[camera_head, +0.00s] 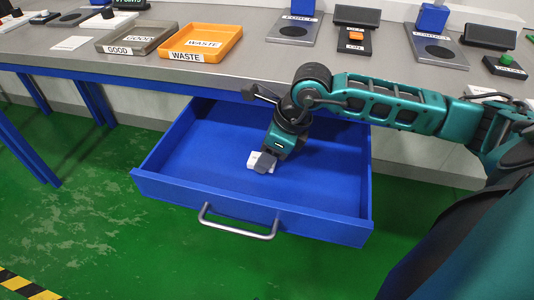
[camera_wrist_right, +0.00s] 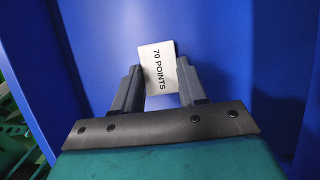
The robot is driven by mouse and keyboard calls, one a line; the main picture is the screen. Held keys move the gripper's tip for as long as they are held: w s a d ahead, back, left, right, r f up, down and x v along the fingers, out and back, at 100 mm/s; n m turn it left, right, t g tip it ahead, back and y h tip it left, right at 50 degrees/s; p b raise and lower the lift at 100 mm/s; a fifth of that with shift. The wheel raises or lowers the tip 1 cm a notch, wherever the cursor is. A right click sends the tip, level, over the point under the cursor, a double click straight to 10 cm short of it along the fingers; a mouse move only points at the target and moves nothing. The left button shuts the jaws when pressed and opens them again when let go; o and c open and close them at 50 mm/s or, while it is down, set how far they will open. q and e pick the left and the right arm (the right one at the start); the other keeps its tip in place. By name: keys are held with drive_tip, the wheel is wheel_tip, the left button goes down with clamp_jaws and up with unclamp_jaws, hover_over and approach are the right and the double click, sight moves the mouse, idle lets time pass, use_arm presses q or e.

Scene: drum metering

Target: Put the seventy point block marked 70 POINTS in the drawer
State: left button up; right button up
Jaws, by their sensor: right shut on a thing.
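The white block marked 70 POINTS (camera_wrist_right: 158,68) is between the two fingers of my right gripper (camera_wrist_right: 158,88) in the right wrist view. The gripper is shut on it. In the head view the block (camera_head: 257,161) shows as a small white piece at the tip of my right gripper (camera_head: 266,160), inside the outline of the open blue drawer (camera_head: 206,208). Whether the block touches the drawer floor I cannot tell. The drawer is pulled out below the bench, with a grey handle on its front. My left gripper is not in view.
On the bench (camera_head: 240,70) stand a GOOD tray (camera_head: 105,48), an orange WASTE tray (camera_head: 237,33) and several devices with labels. The drawer floor around the block is clear. Blue bench legs stand at the left over a green floor.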

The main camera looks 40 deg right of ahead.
drive_tip(key=shift+f, duration=0.1)
drive_tip(key=o, duration=0.6)
drive_tip(key=shift+f, duration=0.1)
drive_tip(key=shift+c, duration=0.2)
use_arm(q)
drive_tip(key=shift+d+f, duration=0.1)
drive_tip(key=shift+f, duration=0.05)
use_arm(e)
drive_tip(key=o, duration=0.5)
drive_tip(key=shift+r, duration=0.35)
use_arm(q)
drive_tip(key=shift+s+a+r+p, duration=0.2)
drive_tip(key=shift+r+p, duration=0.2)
drive_tip(key=shift+p, duration=0.25)
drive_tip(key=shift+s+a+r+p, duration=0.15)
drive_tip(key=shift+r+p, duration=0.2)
drive_tip(key=shift+p, duration=0.25)
use_arm(e)
drive_tip(key=v, duration=1.1)
drive_tip(key=shift+s+d+r, duration=0.1)
drive_tip(key=shift+r, duration=0.25)
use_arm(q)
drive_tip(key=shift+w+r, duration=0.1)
